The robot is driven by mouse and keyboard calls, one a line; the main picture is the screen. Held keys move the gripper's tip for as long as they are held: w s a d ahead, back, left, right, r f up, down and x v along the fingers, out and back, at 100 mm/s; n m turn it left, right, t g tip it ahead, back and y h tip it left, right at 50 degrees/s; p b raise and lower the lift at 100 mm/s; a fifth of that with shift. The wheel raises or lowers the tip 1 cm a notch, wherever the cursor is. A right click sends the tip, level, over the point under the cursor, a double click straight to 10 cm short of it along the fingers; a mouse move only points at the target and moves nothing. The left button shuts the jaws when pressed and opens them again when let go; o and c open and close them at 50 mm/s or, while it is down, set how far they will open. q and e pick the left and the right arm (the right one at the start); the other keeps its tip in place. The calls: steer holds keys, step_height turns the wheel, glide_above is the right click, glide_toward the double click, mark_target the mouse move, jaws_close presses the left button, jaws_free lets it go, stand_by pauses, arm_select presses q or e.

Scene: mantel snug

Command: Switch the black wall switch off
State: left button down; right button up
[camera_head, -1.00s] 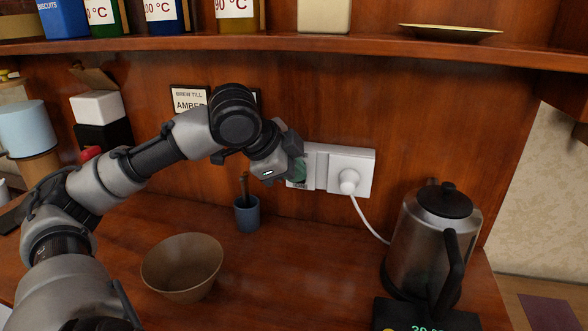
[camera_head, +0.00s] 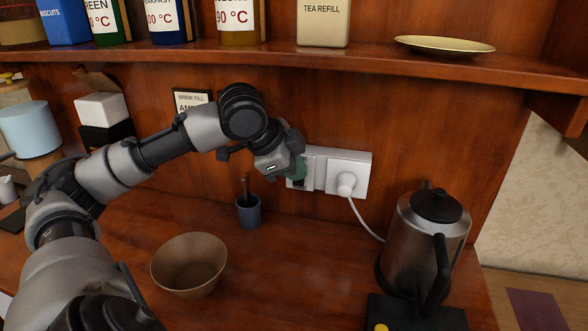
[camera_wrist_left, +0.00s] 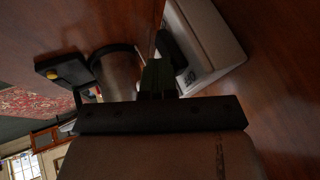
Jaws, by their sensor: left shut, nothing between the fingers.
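A white wall plate (camera_head: 310,158) is on the wooden back panel, with a socket half (camera_head: 352,165) at its right. The black wall switch (camera_head: 299,184) shows as a dark patch at the plate's left, partly hidden by my gripper. In the left wrist view, a black shape that looks like this switch (camera_wrist_left: 176,50) stands on the white plate (camera_wrist_left: 212,35). My left gripper (camera_head: 299,168) is shut and empty, its greenish fingertips (camera_wrist_left: 156,75) at or very near the switch. I cannot tell whether they touch. My right gripper is out of view.
A white plug (camera_head: 346,183) with a cord sits in the socket. A steel kettle (camera_head: 408,240) stands at right on a black scale (camera_head: 425,312). A blue cup (camera_head: 248,211) and brown bowl (camera_head: 190,264) are below my arm. A shelf (camera_head: 290,53) runs above.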

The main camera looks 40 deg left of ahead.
arm_select(q)
steer(key=shift+w+r+p, duration=0.1)
steer(key=shift+r+p, duration=0.65)
steer(key=shift+p, duration=0.25)
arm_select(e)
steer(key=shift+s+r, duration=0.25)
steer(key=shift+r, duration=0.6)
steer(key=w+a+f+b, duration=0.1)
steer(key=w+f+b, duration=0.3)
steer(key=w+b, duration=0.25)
arm_select(q)
steer(key=s+a+b, duration=0.3)
steer(key=s+b, duration=0.2)
steer(key=s, duration=0.7)
steer(key=shift+a+r, duration=0.35)
steer(key=shift+r, duration=0.1)
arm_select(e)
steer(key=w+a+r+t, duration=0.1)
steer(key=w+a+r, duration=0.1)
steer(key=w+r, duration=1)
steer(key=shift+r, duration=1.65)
